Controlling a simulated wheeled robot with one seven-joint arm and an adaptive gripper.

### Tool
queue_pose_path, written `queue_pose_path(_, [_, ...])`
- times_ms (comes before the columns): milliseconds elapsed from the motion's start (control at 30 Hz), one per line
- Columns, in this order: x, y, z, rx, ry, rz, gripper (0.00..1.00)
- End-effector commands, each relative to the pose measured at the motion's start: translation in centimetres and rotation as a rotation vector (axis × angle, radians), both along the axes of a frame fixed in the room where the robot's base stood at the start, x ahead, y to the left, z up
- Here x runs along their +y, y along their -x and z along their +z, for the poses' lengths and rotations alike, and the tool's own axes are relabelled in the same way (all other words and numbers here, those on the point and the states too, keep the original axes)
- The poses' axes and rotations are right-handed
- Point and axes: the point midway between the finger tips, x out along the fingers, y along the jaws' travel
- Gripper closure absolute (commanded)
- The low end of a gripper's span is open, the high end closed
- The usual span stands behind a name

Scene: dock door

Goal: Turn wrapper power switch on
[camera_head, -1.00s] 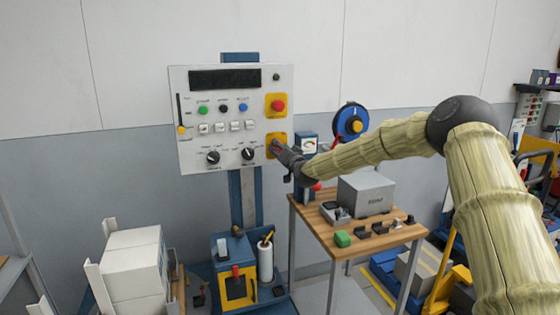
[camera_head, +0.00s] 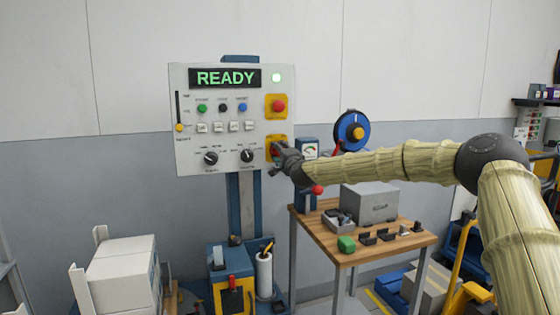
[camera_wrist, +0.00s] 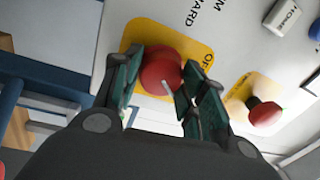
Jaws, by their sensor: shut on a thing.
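The wrapper control panel (camera_head: 190,150) is a white board on a blue post. The power switch, a red rotary knob on a yellow plate, sits at the panel's lower right. In the wrist view the red knob (camera_wrist: 160,70) lies between my fingers, with its yellow plate (camera_wrist: 140,32) behind. My gripper (camera_head: 277,155) is shut on this knob, and it also shows in the wrist view (camera_wrist: 160,84). In the head view the gripper hides much of the knob.
A red emergency button (camera_head: 279,105) on yellow is just above; it also shows in the wrist view (camera_wrist: 264,114). Two black dials (camera_head: 247,156) are left of my gripper. A wooden table (camera_head: 385,248) with a grey box (camera_head: 370,203) stands below my arm.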

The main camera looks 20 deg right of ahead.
Motion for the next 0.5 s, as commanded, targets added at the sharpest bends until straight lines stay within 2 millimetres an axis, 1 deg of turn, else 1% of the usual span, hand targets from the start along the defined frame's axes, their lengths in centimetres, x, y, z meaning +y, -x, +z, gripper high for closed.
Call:
queue_pose_path(33, [-0.3, -0.02, -0.34, 0.0, -0.023, -0.004, 0.82])
queue_pose_path(200, [-0.28, -0.02, -0.21, 0.003, -0.089, -0.004, 0.82])
queue_pose_path(500, [-0.26, -0.02, -0.1, 0.005, -0.128, -0.004, 0.82])
